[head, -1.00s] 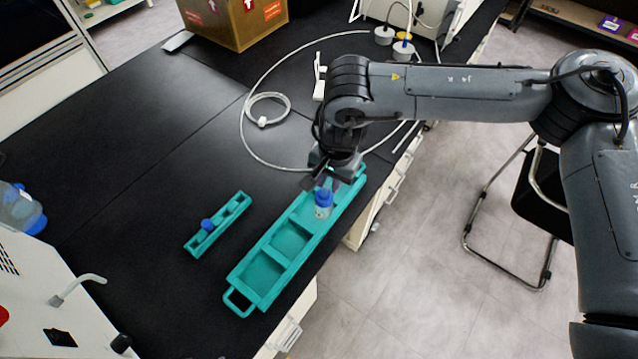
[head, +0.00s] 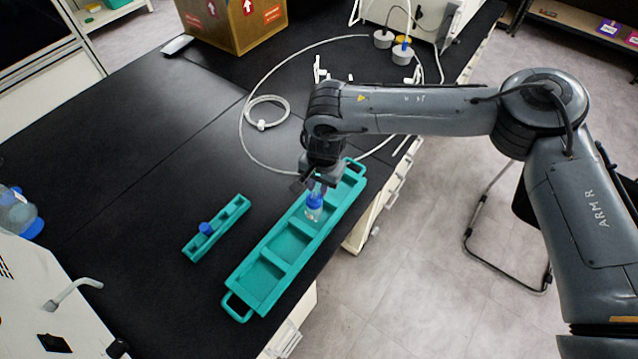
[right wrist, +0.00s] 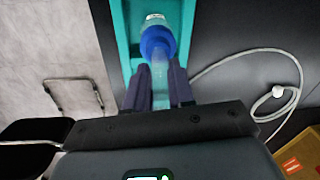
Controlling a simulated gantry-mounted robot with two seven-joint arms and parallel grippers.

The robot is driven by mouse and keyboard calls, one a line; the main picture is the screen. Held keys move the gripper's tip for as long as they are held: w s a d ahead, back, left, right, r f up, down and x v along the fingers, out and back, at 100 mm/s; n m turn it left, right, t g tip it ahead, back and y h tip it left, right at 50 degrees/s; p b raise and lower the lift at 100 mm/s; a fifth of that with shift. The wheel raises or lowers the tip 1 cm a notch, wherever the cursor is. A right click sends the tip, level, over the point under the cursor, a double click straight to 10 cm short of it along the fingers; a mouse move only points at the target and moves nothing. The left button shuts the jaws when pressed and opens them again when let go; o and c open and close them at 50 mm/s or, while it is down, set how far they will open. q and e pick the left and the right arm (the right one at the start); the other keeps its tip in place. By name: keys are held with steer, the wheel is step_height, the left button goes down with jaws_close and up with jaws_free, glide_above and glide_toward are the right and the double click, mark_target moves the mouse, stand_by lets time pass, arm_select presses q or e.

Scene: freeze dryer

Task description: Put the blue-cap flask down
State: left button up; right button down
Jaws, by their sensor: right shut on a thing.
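The blue-cap flask (head: 314,205) has a clear body and a blue cap. It is upright over the far half of the long teal tray (head: 268,262); I cannot tell whether its base touches the tray floor. My right gripper (head: 318,184) is above the flask, its fingers shut on its top end. In the right wrist view, the flask's blue cap (right wrist: 157,41) is just beyond the fingertips (right wrist: 157,75), with a translucent bluish part between the fingers. The teal tray wall (right wrist: 120,40) shows beside it. My left gripper is not in view.
A small teal rack (head: 226,222) with a blue cap (head: 206,228) stands left of the tray. A white tube (head: 265,112) lies coiled behind. A cardboard box (head: 232,22) stands at the back.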

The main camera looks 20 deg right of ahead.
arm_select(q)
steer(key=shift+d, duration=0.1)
arm_select(e)
steer(key=c, duration=1)
jaws_free()
steer(key=shift+o, duration=0.2)
